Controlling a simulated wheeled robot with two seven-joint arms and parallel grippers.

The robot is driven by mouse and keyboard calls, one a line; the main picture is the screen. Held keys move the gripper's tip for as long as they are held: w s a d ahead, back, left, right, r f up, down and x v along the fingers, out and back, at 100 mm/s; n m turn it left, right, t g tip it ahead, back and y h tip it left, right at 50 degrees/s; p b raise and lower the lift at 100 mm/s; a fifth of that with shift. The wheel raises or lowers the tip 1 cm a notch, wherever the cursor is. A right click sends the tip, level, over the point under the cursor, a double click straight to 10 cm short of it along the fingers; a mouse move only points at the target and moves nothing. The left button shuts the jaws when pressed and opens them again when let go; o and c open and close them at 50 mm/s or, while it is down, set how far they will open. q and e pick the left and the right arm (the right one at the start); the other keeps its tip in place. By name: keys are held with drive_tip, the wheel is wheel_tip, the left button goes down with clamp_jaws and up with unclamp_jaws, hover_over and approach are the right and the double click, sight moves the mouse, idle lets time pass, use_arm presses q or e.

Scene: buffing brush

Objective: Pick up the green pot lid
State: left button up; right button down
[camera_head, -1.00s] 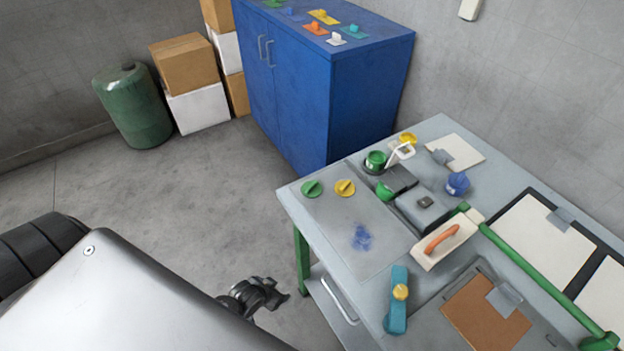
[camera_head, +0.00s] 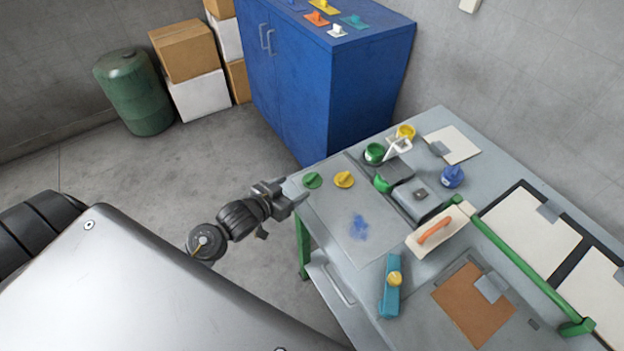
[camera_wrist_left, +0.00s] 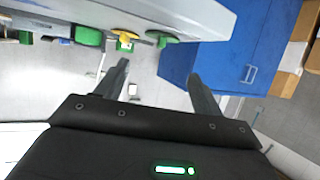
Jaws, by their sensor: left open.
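The green pot lid (camera_head: 312,180), a small round disc with a raised grip, lies near the table's left corner. It also shows in the left wrist view (camera_wrist_left: 162,39), ahead of the fingers. A yellow lid (camera_head: 344,179) lies just right of it. My left gripper (camera_head: 290,192) is at the table's left corner, just left of the green lid and apart from it. In the left wrist view its two fingers (camera_wrist_left: 160,78) are spread, with nothing between them. My right gripper is out of view.
The table (camera_head: 322,213) also holds a green pot (camera_head: 374,153), a blue pot (camera_head: 452,176), a float with an orange handle (camera_head: 434,231) and a teal tool (camera_head: 391,287). A blue cabinet (camera_head: 345,95) stands behind the corner.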

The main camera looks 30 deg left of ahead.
sight(311, 178)
use_arm(q)
drive_tip(key=shift+w, duration=0.3)
drive_tip(key=p+x, duration=0.1)
drive_tip(key=x, duration=0.4)
drive_tip(key=shift+w+f, duration=0.1)
drive_tip(key=shift+w+d+f+p, duration=0.1)
drive_tip(key=shift+w+d+p, duration=0.05)
drive_tip(key=shift+w+p, duration=0.2)
drive_tip(key=p+x, duration=0.1)
drive_tip(key=x, duration=0.3)
drive_tip(key=shift+f, duration=0.25)
clamp_jaws()
